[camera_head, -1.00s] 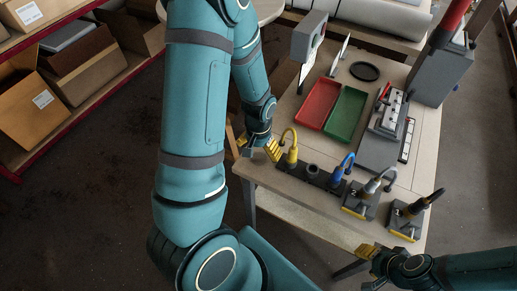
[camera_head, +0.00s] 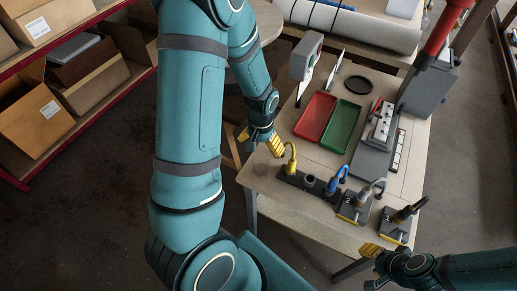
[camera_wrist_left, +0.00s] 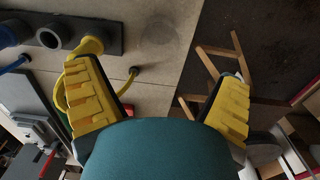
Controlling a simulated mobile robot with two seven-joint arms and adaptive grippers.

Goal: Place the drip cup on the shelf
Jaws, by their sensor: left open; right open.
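A dark round dish (camera_head: 357,86) lies at the back of the workbench (camera_head: 230,0). A grey cup-like socket (camera_head: 309,182) stands in the black holder between the yellow and blue tools; it also shows in the left wrist view (camera_wrist_left: 48,38). The red-framed shelf (camera_head: 62,143) is at the far left. My left gripper (camera_head: 260,141) is open and empty beside the yellow tool, at the table's left edge. Its spread fingers show in the left wrist view (camera_wrist_left: 158,95). My right gripper (camera_head: 371,266) is open and empty before the front edge.
Cardboard boxes (camera_head: 42,115) fill the shelf. A red tray (camera_head: 315,117) and green tray (camera_head: 342,126) lie mid-table. The yellow tool (camera_head: 291,158) and blue tool (camera_head: 338,176) stand near the front. Wooden legs (camera_wrist_left: 220,60) are on the floor by my left gripper.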

